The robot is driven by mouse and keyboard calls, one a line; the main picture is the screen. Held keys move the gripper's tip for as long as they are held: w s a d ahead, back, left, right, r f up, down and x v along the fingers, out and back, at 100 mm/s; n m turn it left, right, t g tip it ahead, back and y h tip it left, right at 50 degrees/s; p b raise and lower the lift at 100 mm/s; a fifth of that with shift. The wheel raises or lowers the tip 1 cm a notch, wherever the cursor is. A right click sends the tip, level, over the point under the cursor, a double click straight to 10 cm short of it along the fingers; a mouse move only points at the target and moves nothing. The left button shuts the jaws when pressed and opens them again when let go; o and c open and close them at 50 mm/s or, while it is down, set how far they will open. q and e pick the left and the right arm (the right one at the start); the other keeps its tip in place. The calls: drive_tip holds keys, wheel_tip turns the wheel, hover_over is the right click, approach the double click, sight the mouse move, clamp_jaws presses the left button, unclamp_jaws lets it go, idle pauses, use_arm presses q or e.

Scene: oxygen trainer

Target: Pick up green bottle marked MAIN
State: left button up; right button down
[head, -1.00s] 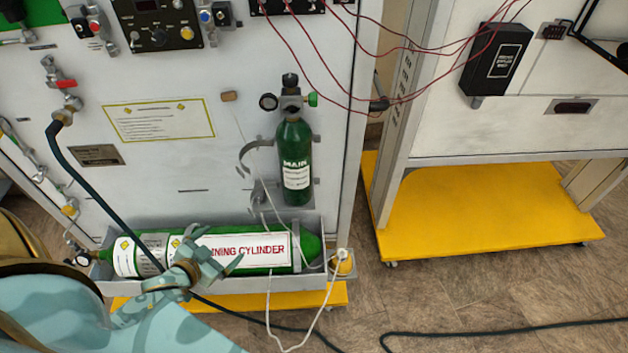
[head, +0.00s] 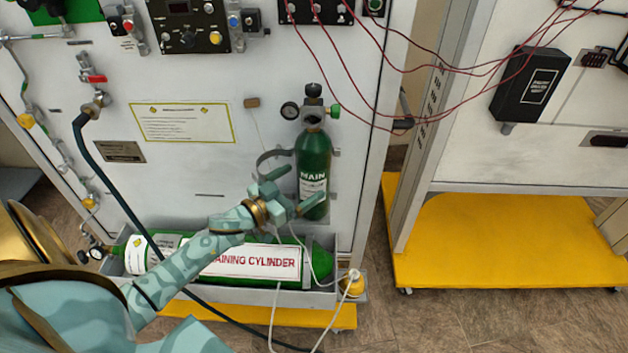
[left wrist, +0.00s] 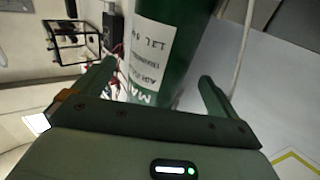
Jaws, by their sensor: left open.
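The green bottle marked MAIN (head: 314,160) stands upright in a bracket on the white panel, with a black-topped valve and gauge above it. My left gripper (head: 294,190) is open at the lower part of the bottle. In the left wrist view the bottle (left wrist: 172,55) and its white label lie between the two open fingers (left wrist: 155,85). The fingers are not closed on it, and I cannot tell whether they touch it. The bottle's lower left edge is partly hidden by the gripper in the head view. My right gripper is not in view.
The large green training cylinder (head: 318,262) lies in a grey tray below my left arm. A white cord (head: 273,310) and a dark hose (head: 112,190) hang nearby. Red wires (head: 345,103) pass close to the bottle's valve. A yellow-based cabinet (head: 480,240) stands at right.

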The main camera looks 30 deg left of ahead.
sight(314, 173)
use_arm(q)
drive_tip(key=b+x, duration=0.1)
drive_tip(key=x, duration=0.4)
drive_tip(key=shift+c, duration=0.3)
drive_tip(key=c, duration=2)
drive_tip(key=shift+r, duration=0.25)
drive_tip(key=shift+c, duration=0.3)
